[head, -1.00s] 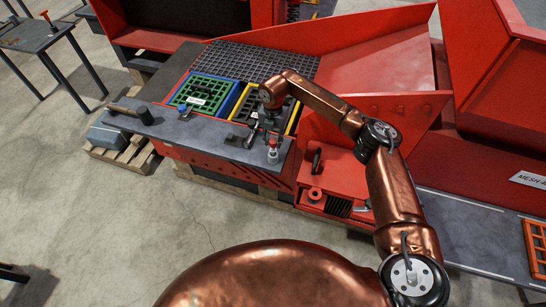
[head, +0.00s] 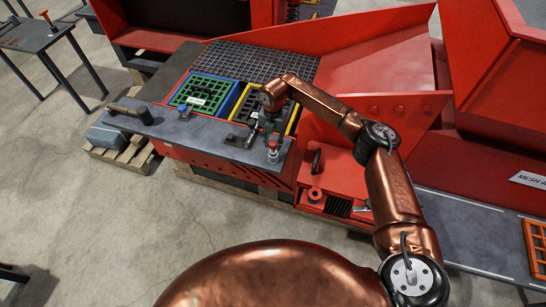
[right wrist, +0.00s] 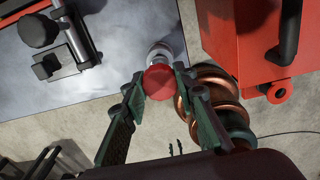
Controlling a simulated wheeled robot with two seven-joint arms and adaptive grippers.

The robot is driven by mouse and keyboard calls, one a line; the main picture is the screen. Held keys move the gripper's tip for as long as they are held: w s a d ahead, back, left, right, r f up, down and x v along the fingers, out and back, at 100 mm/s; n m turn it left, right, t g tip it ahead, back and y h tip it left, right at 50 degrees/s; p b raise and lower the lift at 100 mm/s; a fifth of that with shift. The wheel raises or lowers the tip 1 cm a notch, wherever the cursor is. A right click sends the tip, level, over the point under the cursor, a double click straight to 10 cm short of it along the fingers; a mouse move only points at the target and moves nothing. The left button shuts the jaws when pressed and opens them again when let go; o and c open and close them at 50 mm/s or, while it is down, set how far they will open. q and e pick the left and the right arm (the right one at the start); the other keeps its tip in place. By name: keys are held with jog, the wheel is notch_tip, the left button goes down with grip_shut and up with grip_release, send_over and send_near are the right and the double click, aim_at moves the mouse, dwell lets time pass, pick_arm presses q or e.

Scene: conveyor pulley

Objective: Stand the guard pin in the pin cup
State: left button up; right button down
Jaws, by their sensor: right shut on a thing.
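The guard pin shows as a red round knob (right wrist: 158,82) in the right wrist view, and its red top (head: 273,143) also shows in the head view. My right gripper (right wrist: 157,76) is shut on it, one finger on each side of the knob. A pale grey cylindrical piece (right wrist: 160,52) shows just past the knob, over the bench edge; I cannot tell whether it is the pin's lower part or the pin cup. In the head view my right gripper (head: 271,130) is over the right end of the grey bench. My left gripper is not in view.
The grey bench top (head: 215,133) carries a dark clamp-like fitting (head: 240,138), a small blue item (head: 184,113) and a dark handled tool (head: 130,112). Green (head: 202,94) and yellow-edged (head: 240,112) crates stand behind. A red housing with a black handle (head: 316,160) is close right.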

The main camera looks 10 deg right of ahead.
jog(key=shift+f, duration=0.1)
dwell(0.3)
jog(key=c, duration=2)
grip_release()
jog(key=o, duration=0.5)
jog(key=shift+o, duration=0.3)
jog(key=shift+f, duration=0.1)
jog(key=o, duration=0.4)
jog(key=shift+c, duration=0.2)
jog(key=shift+o, duration=0.3)
jog(key=o, duration=0.4)
jog(key=shift+c, duration=0.2)
jog(key=shift+o, duration=0.3)
jog(key=o, duration=0.3)
